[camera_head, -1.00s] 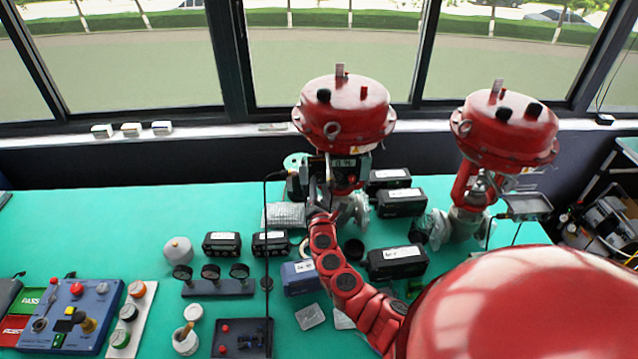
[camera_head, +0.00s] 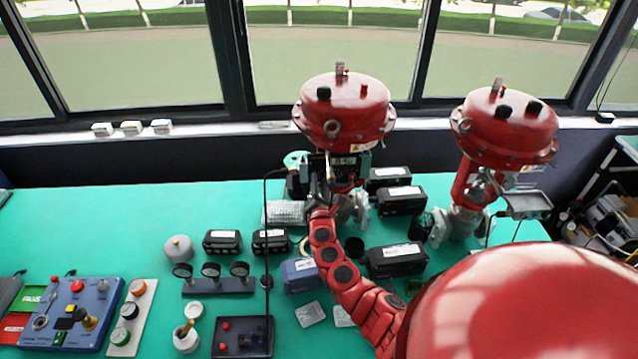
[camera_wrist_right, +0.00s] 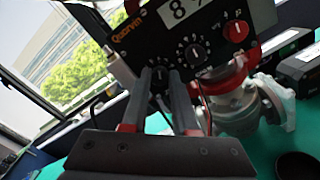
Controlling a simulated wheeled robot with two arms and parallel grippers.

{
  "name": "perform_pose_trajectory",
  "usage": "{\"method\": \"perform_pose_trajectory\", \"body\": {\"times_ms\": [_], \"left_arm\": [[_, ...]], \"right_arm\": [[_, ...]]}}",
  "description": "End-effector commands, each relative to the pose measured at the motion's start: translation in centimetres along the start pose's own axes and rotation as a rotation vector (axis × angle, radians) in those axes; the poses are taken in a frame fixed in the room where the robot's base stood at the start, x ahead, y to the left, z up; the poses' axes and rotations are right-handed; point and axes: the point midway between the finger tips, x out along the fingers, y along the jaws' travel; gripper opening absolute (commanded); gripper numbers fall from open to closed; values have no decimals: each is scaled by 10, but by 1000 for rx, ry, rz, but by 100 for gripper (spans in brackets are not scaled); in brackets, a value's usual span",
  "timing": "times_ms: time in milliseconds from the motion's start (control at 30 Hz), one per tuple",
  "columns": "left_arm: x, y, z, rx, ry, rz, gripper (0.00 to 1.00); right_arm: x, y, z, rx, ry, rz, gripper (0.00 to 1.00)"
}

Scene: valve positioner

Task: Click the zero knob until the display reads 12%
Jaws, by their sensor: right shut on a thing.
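The positioner (camera_wrist_right: 215,22) is a dark box with a white display (camera_wrist_right: 186,8) at its top edge in the right wrist view. The display is cut off; an 8 shows first, and the rest I cannot read surely. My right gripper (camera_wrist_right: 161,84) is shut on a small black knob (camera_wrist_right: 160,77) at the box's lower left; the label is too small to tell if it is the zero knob. A larger black dial (camera_wrist_right: 193,52) and a red knob (camera_wrist_right: 237,31) sit to its right. In the head view my right gripper (camera_head: 319,188) reaches the positioner (camera_head: 347,168) below the red actuator (camera_head: 345,108).
A second red valve actuator (camera_head: 507,128) stands to the right. Several black boxes (camera_head: 397,260) lie around the valve on the green table (camera_head: 90,222). A blue control panel (camera_head: 72,315) lies at the front left. A thin dark cable (camera_head: 266,230) hangs left of my right arm.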

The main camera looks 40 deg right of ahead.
Motion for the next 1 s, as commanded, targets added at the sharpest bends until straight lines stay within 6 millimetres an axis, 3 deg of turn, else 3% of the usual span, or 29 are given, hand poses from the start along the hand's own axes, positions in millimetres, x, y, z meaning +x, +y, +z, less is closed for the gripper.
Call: {"method": "perform_pose_trajectory", "body": {"times_ms": [267, 1000], "left_arm": [[-10, 0, 2, 0, 0, 0, 50], [-49, 2, 8, 0, 0, 0, 50]], "right_arm": [[0, -1, -2, 77, 0, 1, 0], [0, -3, -2, 494, 1, -2, 0]]}}
